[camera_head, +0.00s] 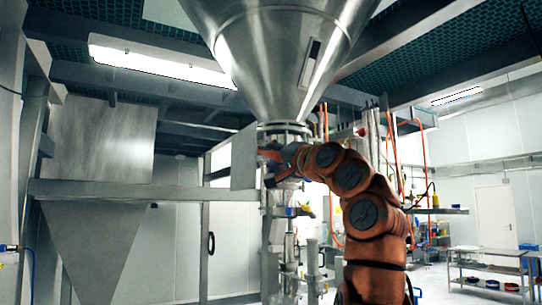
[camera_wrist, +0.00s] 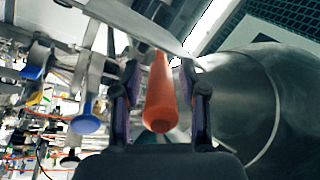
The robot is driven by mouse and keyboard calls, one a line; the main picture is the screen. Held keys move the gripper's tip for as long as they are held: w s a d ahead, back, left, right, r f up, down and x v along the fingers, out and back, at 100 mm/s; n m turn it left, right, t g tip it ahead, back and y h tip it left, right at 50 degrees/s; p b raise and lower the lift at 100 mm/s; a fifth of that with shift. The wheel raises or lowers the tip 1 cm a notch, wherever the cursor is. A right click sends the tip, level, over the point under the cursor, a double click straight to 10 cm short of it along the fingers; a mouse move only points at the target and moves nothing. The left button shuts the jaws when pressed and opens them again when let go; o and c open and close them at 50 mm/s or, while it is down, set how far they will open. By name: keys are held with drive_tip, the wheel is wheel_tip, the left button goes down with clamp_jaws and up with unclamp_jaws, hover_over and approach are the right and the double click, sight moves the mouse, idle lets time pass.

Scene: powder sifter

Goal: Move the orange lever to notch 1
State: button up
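The orange lever (camera_wrist: 160,95) shows in the wrist view as a tapered handle with its rounded end towards the camera. My gripper (camera_wrist: 158,72) is open, with one dark finger on each side of the lever. Narrow gaps seem to show between the lever and both fingers, so I see no clear grip. In the head view my gripper (camera_head: 276,160) is at the valve area under the steel hopper, and my own wrist hides most of it. The lever cannot be told apart clearly there. No notch markings are readable.
The large steel hopper cone (camera_head: 275,55) hangs above my gripper, and its wall (camera_wrist: 250,105) fills the right of the wrist view. A flat metal plate (camera_head: 244,158) stands just left of my gripper. A blue-ended handle (camera_wrist: 86,123) lies left of the fingers. Pipes (camera_head: 392,150) run behind my arm.

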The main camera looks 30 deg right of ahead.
clamp_jaws()
drive_tip(key=shift+f, duration=0.1)
idle(0.3)
drive_tip(key=w+f+t+b, duration=0.1)
drive_tip(key=b, duration=0.1)
drive_tip(key=f+b, duration=0.2)
drive_tip(key=b, duration=0.1)
drive_tip(key=w+f+t+b, duration=0.1)
drive_tip(key=b, duration=0.1)
drive_tip(key=shift+w+d+f+n+t+y, duration=0.15)
drive_tip(key=shift+w+f+n+t+y, duration=0.15)
drive_tip(key=shift+w+f, duration=0.1)
drive_tip(key=shift+s, duration=0.1)
drive_tip(key=shift+o, duration=1.4)
unclamp_jaws()
drive_tip(key=shift+s, duration=0.1)
